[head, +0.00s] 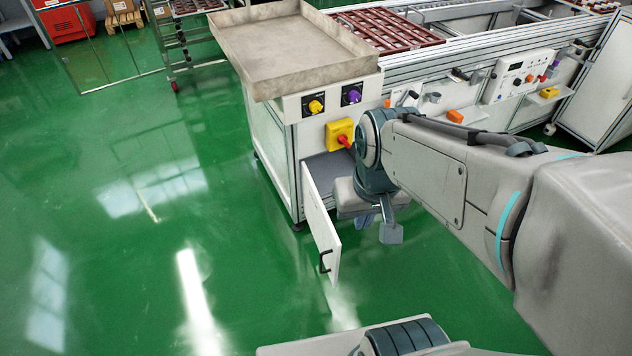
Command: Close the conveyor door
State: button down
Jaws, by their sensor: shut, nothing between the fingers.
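The conveyor door (320,228) is a narrow white panel at the lower front corner of the conveyor's end cabinet (275,150). It stands open, swung out over the floor toward me. A black handle (325,262) is near its free end. My gripper (386,225) is shut and empty, just right of the door in the picture, in front of the cabinet opening (327,168). I cannot tell whether it touches the door. My arm hides part of the opening.
A yellow switch box with a red knob (340,135) sits above the opening. A grey tray (290,48) tops the cabinet. A control panel (520,75) is farther right. Green floor (150,270) left of the door is clear. A metal rack (185,40) stands behind.

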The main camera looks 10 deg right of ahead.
aim_at(329, 245)
jog(key=z, duration=1.15)
jog(key=i, duration=0.55)
jog(key=u, duration=2.2)
